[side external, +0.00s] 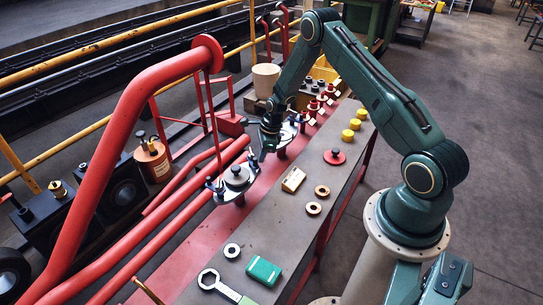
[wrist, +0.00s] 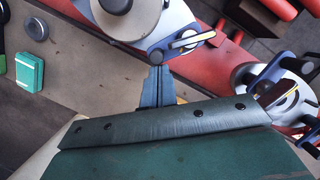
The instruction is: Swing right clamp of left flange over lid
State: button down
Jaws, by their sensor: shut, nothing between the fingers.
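The left flange (side external: 237,190) stands on the red pipe bed, a blue-rimmed disc with a round grey lid (side external: 237,175) on it. In the wrist view, the lid (wrist: 118,6) is cut off by the top edge. The right clamp (wrist: 190,39), a pale bar with yellow and dark parts, sits on the flange's right corner, pointing away from the lid. My gripper (wrist: 160,70) is shut and empty, its tips close to a dark round knob at the flange's lower corner; I cannot tell whether they touch. In the side view, my gripper (side external: 266,154) is just right of the left flange.
A second flange (wrist: 268,88) with blue clamps is close on the right of my gripper. A thick red pipe (side external: 120,145) rises on the left.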

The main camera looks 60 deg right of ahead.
jog(key=m, duration=0.1)
jog(key=a+m, duration=0.1)
jog(key=shift+w+a+m+h, duration=0.2)
jog(key=shift+a+m+h, duration=0.1)
jog(key=shift+m, duration=0.1)
jog(key=shift+w+a, duration=0.5)
jog(key=shift+a, duration=0.15)
jog(key=shift+w+a, duration=0.55)
jog(key=shift+w, duration=0.2)
jog(key=shift+s, duration=0.2)
jog(key=shift+s+a, duration=0.15)
jog(key=shift+s, duration=0.7)
jog(key=shift+s+a, duration=0.15)
jog(key=shift+s, duration=0.75)
jog(key=w+a+v, duration=0.1)
jog(key=w+v, duration=0.1)
jog(key=v, duration=0.8)
send_over(257, 163)
jog(key=s+a, duration=0.3)
jog(key=s, duration=0.2)
jog(key=shift+w+a, duration=0.15)
jog(key=shift+w, duration=0.05)
